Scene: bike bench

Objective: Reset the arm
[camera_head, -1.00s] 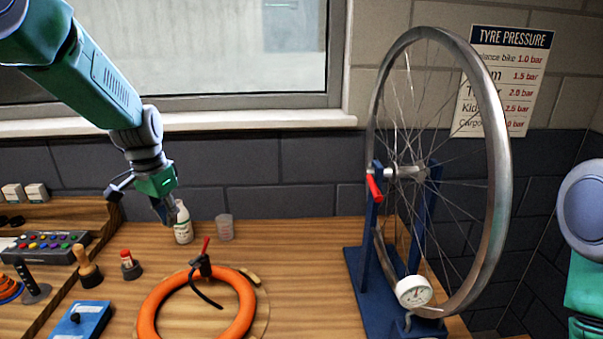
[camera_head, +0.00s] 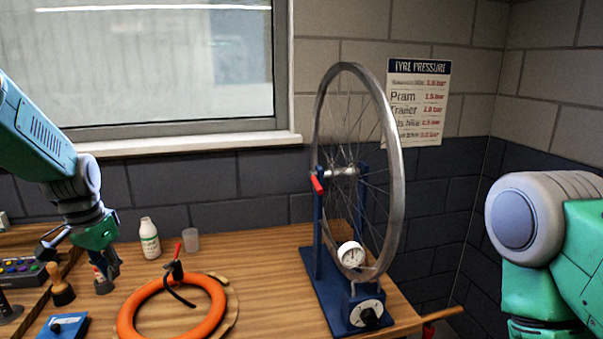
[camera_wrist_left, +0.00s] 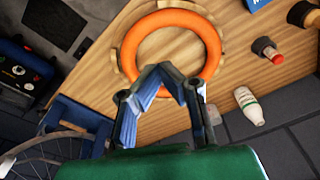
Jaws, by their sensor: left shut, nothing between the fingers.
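My left gripper (camera_head: 110,272) hangs over the left part of the wooden bench in the head view. Its fingers point down, and it holds nothing. In the left wrist view the fingers of my left gripper (camera_wrist_left: 166,72) come together at the tips, in front of an orange tyre (camera_wrist_left: 131,48) that lies below on the bench. My right arm (camera_head: 560,250) shows at the right edge of the head view, but its gripper is outside the picture.
A wheel (camera_head: 398,200) stands upright in a blue stand (camera_head: 325,275) with a gauge (camera_head: 351,254). The orange tyre (camera_head: 128,322), a white bottle (camera_head: 149,240), a clear cup (camera_head: 191,240) and a blue box (camera_head: 62,328) are on the bench. Bare wood lies between tyre and stand.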

